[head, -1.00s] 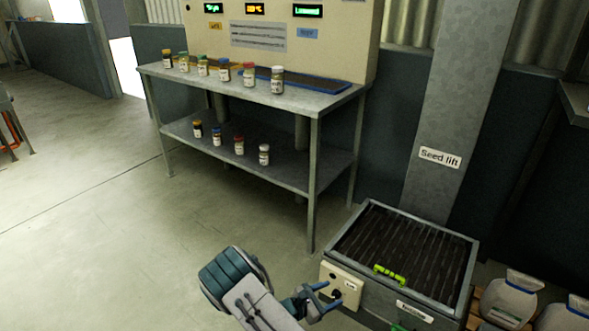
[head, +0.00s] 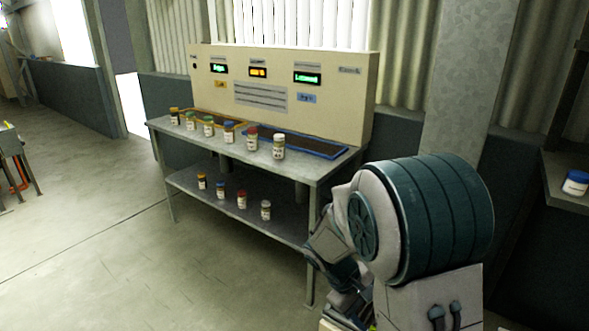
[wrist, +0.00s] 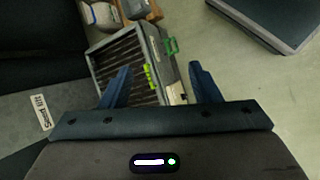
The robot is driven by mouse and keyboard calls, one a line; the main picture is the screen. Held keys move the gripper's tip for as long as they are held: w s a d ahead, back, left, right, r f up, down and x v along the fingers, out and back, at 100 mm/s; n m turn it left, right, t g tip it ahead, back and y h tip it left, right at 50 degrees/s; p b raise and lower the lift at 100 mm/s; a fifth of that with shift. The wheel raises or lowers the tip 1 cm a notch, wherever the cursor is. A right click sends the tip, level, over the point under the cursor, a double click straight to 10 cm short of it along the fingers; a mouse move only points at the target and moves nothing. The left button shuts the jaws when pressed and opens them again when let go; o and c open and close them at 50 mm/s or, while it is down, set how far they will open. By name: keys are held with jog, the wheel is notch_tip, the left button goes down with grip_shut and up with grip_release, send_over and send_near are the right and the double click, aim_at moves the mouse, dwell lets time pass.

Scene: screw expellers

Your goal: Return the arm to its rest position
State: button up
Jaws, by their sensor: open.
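My gripper (wrist: 160,84) shows in the wrist view with its two dark blue fingers spread apart and nothing between them. It is open and hangs above the floor near a grey metal box with a slatted top (wrist: 101,57), apart from it. In the head view my arm is folded up large at the lower right, and my gripper's fingers are not clearly seen there. The arm hides the box and part of the bench's right end.
A metal bench (head: 300,168) with several jars (head: 278,147) on top and more on its lower shelf stands before a control panel (head: 350,85). A shelf with a blue-lidded jar (head: 575,184) is at the right. White jugs (wrist: 100,15) stand beyond the box.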

jog(key=s+r+m+t+y+p, duration=0.1)
jog(key=s+r+m+y+p, duration=0.1)
jog(key=r, duration=0.6)
jog(key=s+a+r+m+t+y+p, duration=0.1)
jog(key=s+r+m+y+p, duration=0.1)
jog(key=s+r+p, duration=0.3)
jog(key=s+a+r+m+t+y+p, duration=0.1)
jog(key=s+r+m+y+p, duration=0.1)
jog(key=s+r, duration=0.4)
notch_tip(320, 180, up, 5)
jog(key=shift+s+r+m+t+p, duration=0.15)
jog(key=shift+s+m+t+p, duration=0.35)
jog(key=shift+p, duration=0.5)
jog(key=shift+w+d, duration=0.15)
